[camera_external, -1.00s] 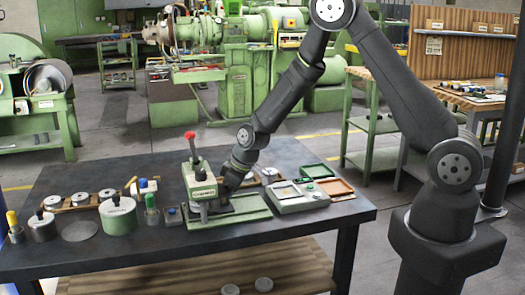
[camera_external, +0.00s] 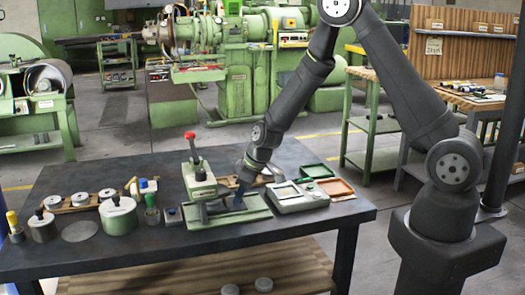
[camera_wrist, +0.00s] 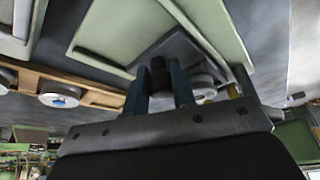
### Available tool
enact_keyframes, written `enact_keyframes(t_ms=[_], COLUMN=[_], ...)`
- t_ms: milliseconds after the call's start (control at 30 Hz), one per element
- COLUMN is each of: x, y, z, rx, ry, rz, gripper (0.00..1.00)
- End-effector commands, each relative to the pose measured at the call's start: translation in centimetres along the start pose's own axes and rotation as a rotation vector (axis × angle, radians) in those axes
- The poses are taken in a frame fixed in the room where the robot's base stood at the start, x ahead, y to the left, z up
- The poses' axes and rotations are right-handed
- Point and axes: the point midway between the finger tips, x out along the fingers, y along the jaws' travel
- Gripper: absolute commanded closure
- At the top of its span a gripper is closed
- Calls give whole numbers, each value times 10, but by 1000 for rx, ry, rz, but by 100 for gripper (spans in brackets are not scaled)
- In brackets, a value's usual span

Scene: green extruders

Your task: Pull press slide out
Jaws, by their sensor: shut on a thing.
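The green press (camera_external: 199,183) stands upright on a pale green base tray (camera_external: 232,220) on the table, with its red-knobbed lever (camera_external: 190,136) raised. My gripper (camera_external: 238,204) is low over the tray, to the right of the press. In the wrist view, my gripper (camera_wrist: 158,84) has its two fingers closed around the dark knob (camera_wrist: 158,66) of the press slide. The slide's grey plate (camera_wrist: 188,46) shows just beyond the knob, over the light green tray. In the external view the slide is mostly hidden by my gripper and the press.
A pale frame-like box (camera_external: 300,197), a green tray (camera_external: 316,170) and an orange tray (camera_external: 335,187) lie to the right. A lidded green pot (camera_external: 118,215) and small containers stand left. A wooden holder with discs (camera_external: 82,202) lies behind them. The table's front strip is clear.

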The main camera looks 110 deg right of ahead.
Motion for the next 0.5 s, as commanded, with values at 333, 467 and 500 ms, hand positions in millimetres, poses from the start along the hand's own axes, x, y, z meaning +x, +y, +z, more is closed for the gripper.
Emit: enact_keyframes(t_ms=[333,467,500], x=[-8,-10,-11], y=[12,16,17], z=[17,23,25], rx=[3,4,2], ry=[1,2,1], rz=[2,2,2], gripper=[89,89,89])
